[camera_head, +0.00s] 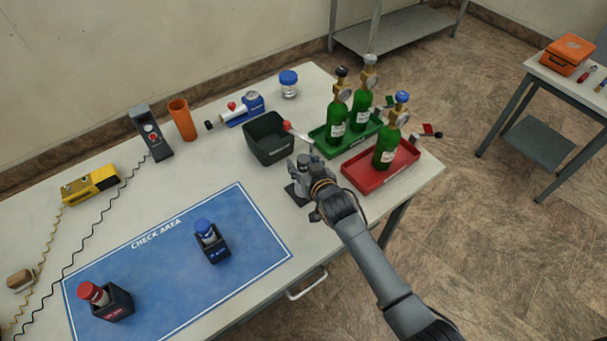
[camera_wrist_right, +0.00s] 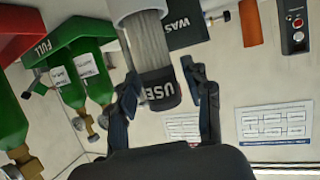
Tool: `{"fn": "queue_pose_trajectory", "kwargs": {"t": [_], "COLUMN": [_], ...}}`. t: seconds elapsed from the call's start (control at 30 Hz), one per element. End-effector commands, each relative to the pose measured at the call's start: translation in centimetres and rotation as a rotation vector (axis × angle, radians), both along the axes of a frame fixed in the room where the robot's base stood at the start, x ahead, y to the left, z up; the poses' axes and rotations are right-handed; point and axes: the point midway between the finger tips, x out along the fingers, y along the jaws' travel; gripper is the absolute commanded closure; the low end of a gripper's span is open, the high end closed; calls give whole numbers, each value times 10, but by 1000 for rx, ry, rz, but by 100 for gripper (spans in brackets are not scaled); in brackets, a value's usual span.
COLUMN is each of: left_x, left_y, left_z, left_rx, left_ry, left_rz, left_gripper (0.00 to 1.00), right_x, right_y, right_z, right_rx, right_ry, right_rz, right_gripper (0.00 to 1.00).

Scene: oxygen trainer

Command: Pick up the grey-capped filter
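The grey-capped filter (camera_wrist_right: 148,45) shows in the right wrist view as a ribbed grey cylinder with a paler end at the picture's top. A black part with white lettering starting "USE" (camera_wrist_right: 157,90) adjoins it. My right gripper (camera_wrist_right: 165,100) is open, with one finger on each side of the black part and small gaps visible. In the head view my right gripper (camera_head: 308,183) is at the filter (camera_head: 302,162), over a small black base (camera_head: 295,194) near the table's front edge, and partly hides both. My left gripper is not in view.
Close by stand a black bin (camera_head: 268,146), a green tray (camera_head: 335,148) with green bottles and a red tray (camera_head: 372,182) with one. A blue check-area mat (camera_head: 165,285) holds blue-capped (camera_head: 207,232) and red-capped (camera_head: 95,294) filters in black holders.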

Motion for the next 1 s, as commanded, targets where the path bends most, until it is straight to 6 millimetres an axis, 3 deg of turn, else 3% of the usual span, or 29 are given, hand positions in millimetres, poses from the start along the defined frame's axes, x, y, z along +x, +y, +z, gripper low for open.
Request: {"fn": "queue_pose_trajectory", "kwargs": {"t": [0.03,0.2,0.57,1.0], "left_x": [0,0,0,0], "left_y": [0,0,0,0], "left_z": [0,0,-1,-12], "left_rx": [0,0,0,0], "left_ry": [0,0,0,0], "left_rz": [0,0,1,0], "left_gripper": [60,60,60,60], "right_x": [0,0,0,0], "right_y": [0,0,0,0], "right_z": [0,0,4,81], "right_rx": [0,0,1,3], "right_ry": [0,0,-3,-4], "right_rz": [0,0,0,0], "right_gripper": [67,100,100,100]}}
